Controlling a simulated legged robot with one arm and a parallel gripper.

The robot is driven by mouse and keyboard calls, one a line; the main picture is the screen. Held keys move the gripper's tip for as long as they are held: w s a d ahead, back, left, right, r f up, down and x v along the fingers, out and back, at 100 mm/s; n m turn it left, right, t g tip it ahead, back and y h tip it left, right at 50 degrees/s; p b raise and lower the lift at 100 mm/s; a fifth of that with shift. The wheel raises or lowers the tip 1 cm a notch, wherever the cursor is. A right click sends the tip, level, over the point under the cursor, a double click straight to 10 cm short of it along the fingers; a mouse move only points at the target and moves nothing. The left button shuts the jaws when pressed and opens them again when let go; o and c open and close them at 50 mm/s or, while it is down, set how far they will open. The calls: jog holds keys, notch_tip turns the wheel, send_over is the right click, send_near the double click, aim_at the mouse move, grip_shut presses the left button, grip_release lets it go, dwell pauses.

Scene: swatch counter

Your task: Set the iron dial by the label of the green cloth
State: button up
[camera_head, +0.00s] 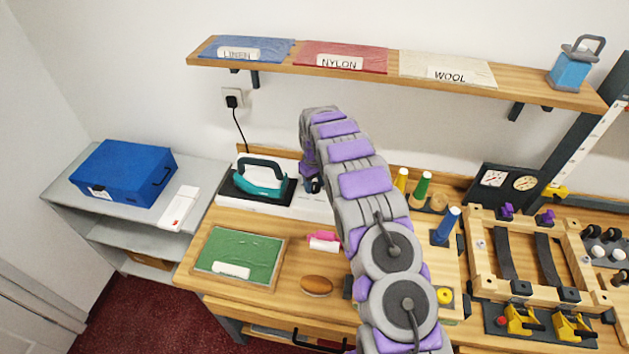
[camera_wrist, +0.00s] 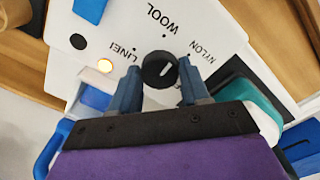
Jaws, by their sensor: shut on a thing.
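The green cloth (camera_head: 240,250) lies flat in a wooden frame at the front left of the bench. Its white label (camera_head: 232,270) is too small to read. The teal iron (camera_head: 265,180) rests on a dark pad on a white unit; its edge also shows in the wrist view (camera_wrist: 258,108). The black dial (camera_wrist: 158,72) sits on a white panel marked WOOL (camera_wrist: 162,20), NYLON (camera_wrist: 195,60) and LINEN, partly covered by a finger. Its white mark slants to the upper right, roughly between WOOL and NYLON. My gripper (camera_wrist: 160,75) is shut on the dial.
A shelf (camera_head: 540,95) above holds blue LINEN, red NYLON and white WOOL swatches. A blue box (camera_head: 125,172) stands on the left side table. Thread spools (camera_head: 422,188) and a wooden frame jig (camera_head: 470,250) stand to the right.

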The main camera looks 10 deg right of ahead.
aim_at(314, 185)
jog(key=n+p, duration=0.1)
jog(key=n, duration=0.4)
jog(key=shift+w+r+p, duration=0.15)
jog(key=shift+p, duration=0.2)
jog(key=shift+n, duration=0.4)
jog(key=o, duration=1.1)
jog(key=shift+c, duration=0.2)
notch_tip(314, 185, up, 12)
jog(key=shift+f, duration=0.2)
jog(key=shift+r, duration=0.1)
